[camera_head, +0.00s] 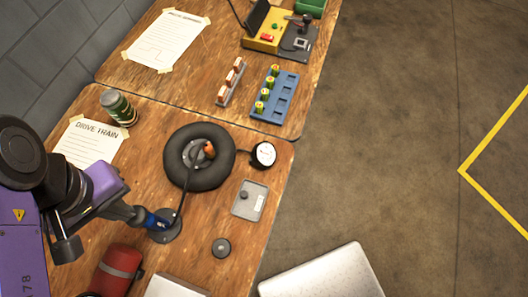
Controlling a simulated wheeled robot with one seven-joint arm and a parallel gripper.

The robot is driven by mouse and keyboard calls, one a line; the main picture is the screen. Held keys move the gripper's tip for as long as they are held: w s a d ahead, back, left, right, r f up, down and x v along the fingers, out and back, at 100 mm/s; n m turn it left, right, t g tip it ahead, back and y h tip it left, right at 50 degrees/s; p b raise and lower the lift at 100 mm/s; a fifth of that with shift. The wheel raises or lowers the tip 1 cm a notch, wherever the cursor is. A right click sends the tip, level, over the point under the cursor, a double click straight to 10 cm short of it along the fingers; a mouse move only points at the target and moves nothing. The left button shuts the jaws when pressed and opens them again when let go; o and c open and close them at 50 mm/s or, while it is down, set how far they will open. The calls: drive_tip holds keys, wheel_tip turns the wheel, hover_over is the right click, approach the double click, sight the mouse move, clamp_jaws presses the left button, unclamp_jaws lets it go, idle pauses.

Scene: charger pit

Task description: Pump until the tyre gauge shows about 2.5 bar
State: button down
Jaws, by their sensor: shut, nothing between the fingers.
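A black tyre (226,157) lies flat on the wooden bench, with a grey hub and an orange part (209,150) in its middle. A round white-faced gauge (264,154) stands to its right, joined by a short dark hose. The needle reading is too small to tell. A dark round base (171,232) lies below the tyre, with a thin dark line running up to the hub; it may belong to the pump. My gripper (162,222) reaches in from the left with its blue-marked end over this base. It is shut and holds nothing. Whether it touches the base cannot be told.
A grey plate with a knob (250,200) and a small dark disc (221,248) lie right of the base. A blue battery rack (284,103) stands farther up. Open floor is at right.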

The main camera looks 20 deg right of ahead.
drive_tip(key=shift+f, duration=0.15)
drive_tip(key=shift+f+b, duration=0.75)
drive_tip(key=shift+f, duration=1.15)
drive_tip(key=shift+r+p, duration=1.7)
drive_tip(key=shift+p, duration=0.2)
drive_tip(key=shift+f, duration=0.1)
drive_tip(key=shift+f+b, duration=0.7)
drive_tip(key=shift+f, duration=0.85)
wheel_tip(320, 180, up, 3)
drive_tip(key=p, duration=0.3)
drive_tip(key=shift+r+p, duration=0.2)
drive_tip(key=shift+p, duration=0.15)
drive_tip(key=shift+f, duration=0.1)
drive_tip(key=shift+f, duration=0.1)
